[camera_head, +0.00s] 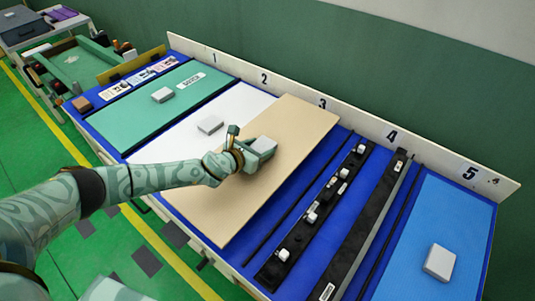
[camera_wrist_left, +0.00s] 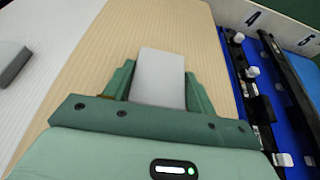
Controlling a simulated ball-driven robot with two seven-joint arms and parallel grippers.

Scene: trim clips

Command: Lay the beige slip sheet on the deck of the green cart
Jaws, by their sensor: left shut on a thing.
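The beige slip sheet (camera_head: 292,128) lies over the blue table between the white sheet and the black strips, its front end near the table's front edge. A light grey block (camera_head: 263,144) sits on the beige sheet. My left gripper (camera_head: 254,151) is shut on this block, low over the sheet; in the left wrist view the block (camera_wrist_left: 160,78) stands between the two green fingers, with the beige sheet (camera_wrist_left: 110,65) around it. I cannot tell whether the block is fixed to the sheet. The green cart (camera_head: 85,65) stands beyond the table's left end. My right gripper is not in view.
A white sheet (camera_head: 180,133), a teal sheet (camera_head: 135,110) and a light blue sheet (camera_head: 425,230) lie on the table, each with a grey block. Black strips (camera_head: 315,200) with small clips lie right of the beige sheet. A numbered white board (camera_head: 350,116) runs along the back edge.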

